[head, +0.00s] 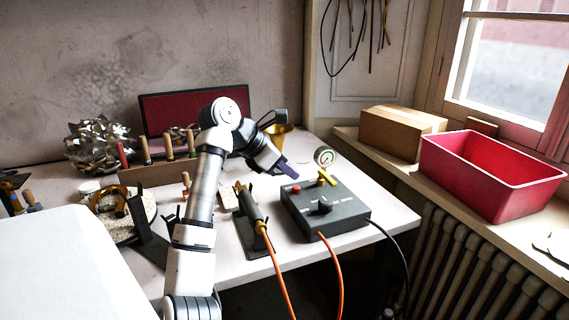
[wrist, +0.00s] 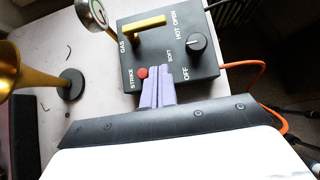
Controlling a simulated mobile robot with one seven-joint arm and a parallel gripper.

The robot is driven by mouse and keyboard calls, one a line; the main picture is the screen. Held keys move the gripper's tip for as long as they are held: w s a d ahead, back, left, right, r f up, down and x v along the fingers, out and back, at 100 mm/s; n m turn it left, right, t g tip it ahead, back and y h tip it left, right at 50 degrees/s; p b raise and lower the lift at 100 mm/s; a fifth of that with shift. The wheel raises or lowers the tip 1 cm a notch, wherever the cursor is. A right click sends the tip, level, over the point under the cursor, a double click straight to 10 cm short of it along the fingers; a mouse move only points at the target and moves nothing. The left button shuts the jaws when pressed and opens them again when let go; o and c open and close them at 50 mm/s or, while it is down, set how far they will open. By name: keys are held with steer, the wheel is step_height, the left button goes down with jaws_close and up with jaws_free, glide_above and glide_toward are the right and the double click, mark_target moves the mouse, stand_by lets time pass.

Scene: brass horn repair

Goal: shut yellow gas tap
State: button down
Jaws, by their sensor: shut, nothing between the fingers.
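The yellow gas tap (head: 326,177) is a lever on top of a dark grey control box (head: 322,215). In the wrist view the yellow tap (wrist: 150,27) lies between the GAS and OPEN labels, one end towards OPEN. My gripper (head: 291,169) is shut and empty, just left of the box in the head view. Its purple fingers (wrist: 158,75) overlap the box's near edge in the wrist view, close to the red STRIKE button (wrist: 142,72) and apart from the tap. I cannot tell whether they touch the box.
A pressure gauge (head: 324,156) stands behind the tap; a black knob (wrist: 197,41) is on the box. A torch (head: 250,207) rests on a stand left of the box, with an orange hose. A brass bell (head: 279,134) stands behind my gripper. Bare tabletop (head: 385,215) lies right of the box.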

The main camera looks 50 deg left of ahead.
steer(key=x, duration=0.5)
steer(key=shift+w+d+f+p, duration=0.15)
steer(key=shift+w+f+p, duration=0.05)
steer(key=shift+w+p, duration=0.1)
steer(key=shift+w+d+r+p, duration=0.1)
steer(key=shift+w+d+p, duration=0.1)
steer(key=shift+w, duration=0.35)
steer(key=shift+w+d+r+p, duration=0.1)
steer(key=shift+w+d+p, duration=0.15)
steer(key=shift+w, duration=0.35)
steer(key=shift+w+d+f, duration=0.15)
steer(key=shift+w+d, duration=0.05)
steer(key=shift+w, duration=0.4)
